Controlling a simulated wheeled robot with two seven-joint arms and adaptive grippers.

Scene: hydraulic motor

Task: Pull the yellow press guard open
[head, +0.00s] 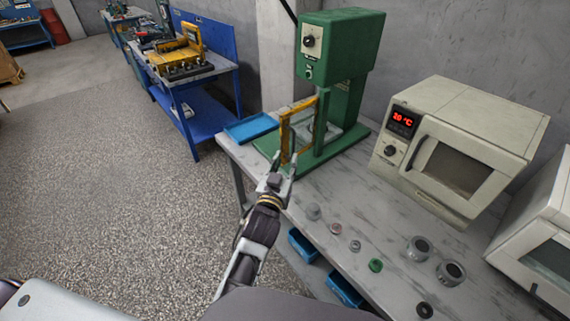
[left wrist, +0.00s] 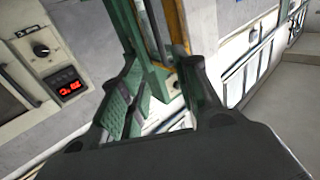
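The yellow press guard (head: 285,138) is a yellow-edged frame standing at the front of the green press (head: 340,45). My left gripper (head: 281,168) is just in front of the guard's lower left part in the head view. Its fingers are spread. In the left wrist view the fingers of the gripper (left wrist: 160,78) are apart, with green press parts seen between and beyond them. A yellow post of the guard (left wrist: 174,22) shows just past the fingertips. I cannot tell whether a finger touches it. My right gripper is not in view.
A beige oven (head: 460,110) with a red display stands right of the press. Several small metal parts and a green ring (head: 375,265) lie on the worktable (head: 340,205). A blue tray (head: 250,127) lies left of the press. The floor at left is clear.

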